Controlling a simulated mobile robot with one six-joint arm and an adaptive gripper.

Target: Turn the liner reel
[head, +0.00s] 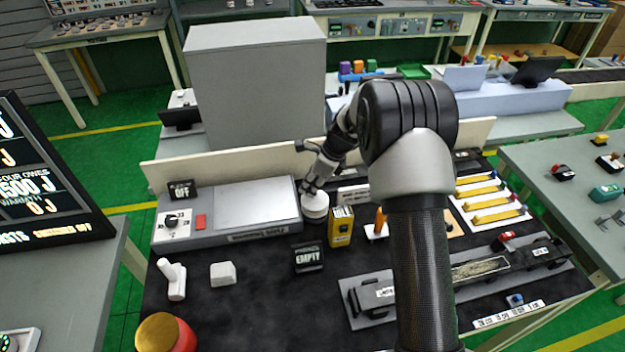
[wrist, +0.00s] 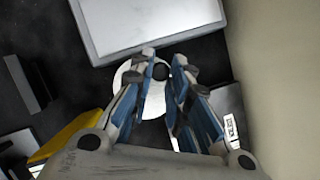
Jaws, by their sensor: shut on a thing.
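The liner reel, a white round body (head: 316,208), stands at the right end of the grey panel unit, partly covered by my gripper. In the wrist view its white disc (wrist: 154,104) shows between my fingers, with a dark round knob (wrist: 160,71) in its middle. My gripper (head: 311,186) reaches down onto the reel from above. In the wrist view its blue-padded fingers (wrist: 163,66) stand on both sides of the knob and are shut on it. The exact finger contact is partly hidden.
A yellow box (head: 340,227) stands just right of the reel. A black block marked EMPTY (head: 308,257) lies in front. A pale flat plate (head: 257,204) is to the left, and a low cream wall (head: 230,166) runs behind.

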